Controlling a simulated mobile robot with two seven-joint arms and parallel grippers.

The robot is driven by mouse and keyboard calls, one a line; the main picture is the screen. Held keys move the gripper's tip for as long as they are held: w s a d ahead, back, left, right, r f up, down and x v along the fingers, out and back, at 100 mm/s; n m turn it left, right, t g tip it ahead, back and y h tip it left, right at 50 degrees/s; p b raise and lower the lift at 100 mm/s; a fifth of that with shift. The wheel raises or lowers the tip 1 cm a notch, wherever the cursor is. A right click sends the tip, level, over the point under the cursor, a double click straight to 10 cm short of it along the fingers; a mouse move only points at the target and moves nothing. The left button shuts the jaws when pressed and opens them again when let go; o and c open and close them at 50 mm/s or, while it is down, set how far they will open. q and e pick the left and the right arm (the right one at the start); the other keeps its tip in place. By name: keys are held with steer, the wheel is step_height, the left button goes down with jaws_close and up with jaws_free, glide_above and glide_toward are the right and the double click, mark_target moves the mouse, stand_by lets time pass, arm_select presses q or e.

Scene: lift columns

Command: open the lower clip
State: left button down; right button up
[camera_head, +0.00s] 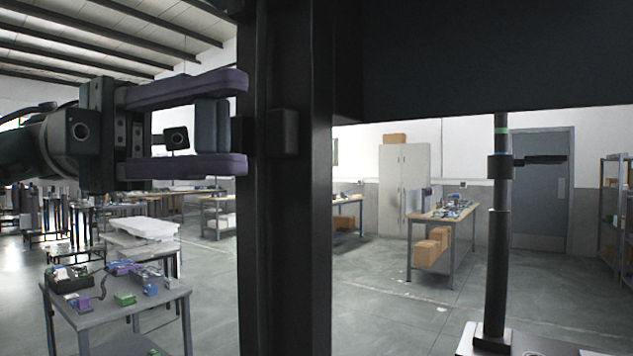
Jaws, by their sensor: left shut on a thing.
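My left gripper (240,124) comes in from the left with two purple fingers, one above the other. It is shut on a dark grey upright block (211,126), which sits between the fingers beside a thick dark column (292,230). The block looks like the handle of a clip on this column; its join to the column is hard to see. A small dark block (283,133) sits on the column's face at the same height. I cannot tell for sure which part is the lower clip. My right gripper is not in view.
A large dark panel (480,55) fills the upper right. A thin black pole (497,260) with a collar and side lever (540,159) stands at the right. A small table (120,320) with parts is at the lower left. Open floor lies behind.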

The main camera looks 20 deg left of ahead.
arm_select(q)
steer(key=shift+s+a+m+g+y+b, duration=0.1)
steer(key=shift+a+m+g+y+b, duration=0.2)
steer(key=shift+m+g, duration=0.4)
steer(key=shift+a+m+g+y+b, duration=0.15)
steer(key=shift+m+g+y+b, duration=0.25)
steer(key=shift+g, duration=0.5)
steer(key=shift+s+a+m+g+y+b, duration=0.1)
steer(key=shift+a+m+g+y+b, duration=0.1)
steer(key=shift+m+g+b, duration=0.45)
steer(key=shift+c, duration=2.4)
jaws_free()
steer(key=shift+n+p, duration=0.25)
steer(key=shift+p, duration=0.05)
